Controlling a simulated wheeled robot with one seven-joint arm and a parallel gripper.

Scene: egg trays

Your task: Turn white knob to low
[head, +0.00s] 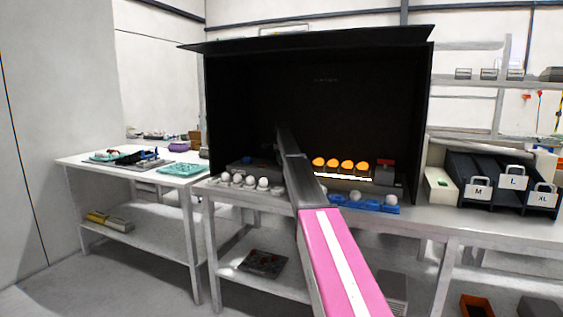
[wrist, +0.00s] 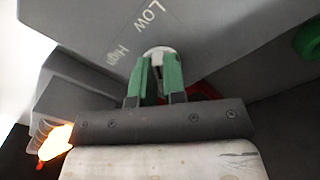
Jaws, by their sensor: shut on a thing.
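The white knob (wrist: 158,51) sits on a grey panel (wrist: 225,30) in the wrist view. The words "Low" and "High" are printed on the panel beside it, with "Low" above and "High" to the left. My gripper (wrist: 158,66) has its two green fingers closed on the knob, one on each side. The fingers cover part of the knob, so I cannot tell which word it points to. In the head view my arm reaches into a dark open-fronted booth (head: 320,42), and my gripper cannot be made out there.
Inside the booth, several eggs (head: 340,163) glow orange on a lit strip. White eggs (head: 250,181) and a blue tray (head: 391,208) lie along the front. A green round part (wrist: 308,38) is at the panel's right. Bins marked M, L and XL (head: 512,182) stand right.

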